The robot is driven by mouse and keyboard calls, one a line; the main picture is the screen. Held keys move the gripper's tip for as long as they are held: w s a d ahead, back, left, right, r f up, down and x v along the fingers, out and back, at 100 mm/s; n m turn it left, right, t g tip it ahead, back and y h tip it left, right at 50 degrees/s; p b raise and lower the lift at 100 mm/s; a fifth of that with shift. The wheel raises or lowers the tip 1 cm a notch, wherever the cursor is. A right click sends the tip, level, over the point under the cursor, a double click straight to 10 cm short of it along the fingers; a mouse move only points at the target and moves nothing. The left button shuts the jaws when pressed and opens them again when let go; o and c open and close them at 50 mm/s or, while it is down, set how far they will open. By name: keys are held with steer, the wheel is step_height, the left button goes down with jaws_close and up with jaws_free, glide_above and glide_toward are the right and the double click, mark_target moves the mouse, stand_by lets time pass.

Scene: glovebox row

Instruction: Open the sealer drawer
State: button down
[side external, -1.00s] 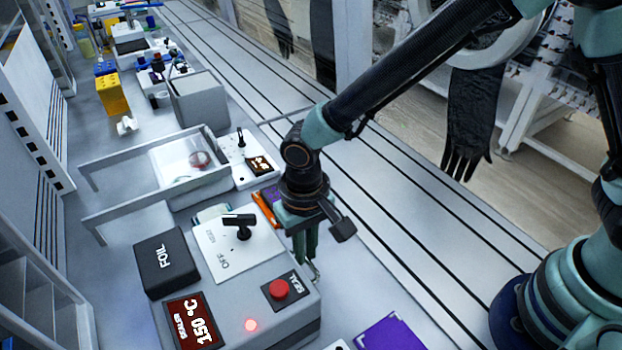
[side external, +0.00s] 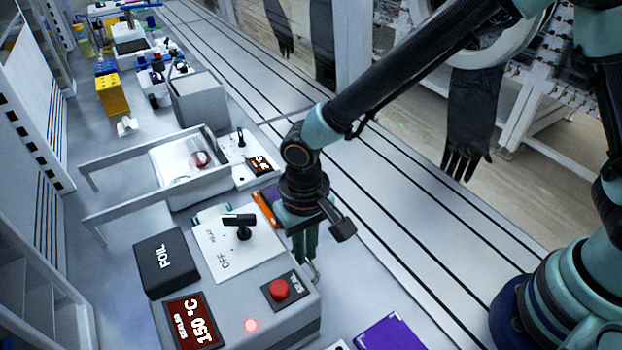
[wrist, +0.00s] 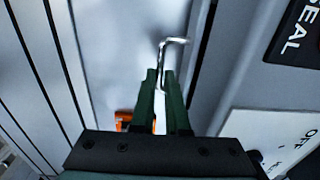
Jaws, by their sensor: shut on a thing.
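The sealer (side external: 240,295) is a grey box with a red 150 °C display, a red button, an OFF dial and a lit red lamp. The sealer drawer's bent metal handle (wrist: 176,41) stands out from its side and also shows in the side view (side external: 315,277). My gripper (side external: 306,258) points down beside the sealer. In the wrist view my gripper (wrist: 161,78) has its green fingers shut on the handle. The drawer's front is seen too steeply to tell whether it stands out from the sealer.
An orange object (side external: 266,210) lies behind my gripper. A purple item (side external: 391,334) lies at the front. A grey-framed unit (side external: 150,208) stands behind. The grooved bench to the right is clear.

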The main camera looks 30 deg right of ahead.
steer(key=d, duration=1.3)
steer(key=c, duration=1.2)
jaws_free()
steer(key=shift+r, duration=0.15)
step_height(320, 180, up, 12)
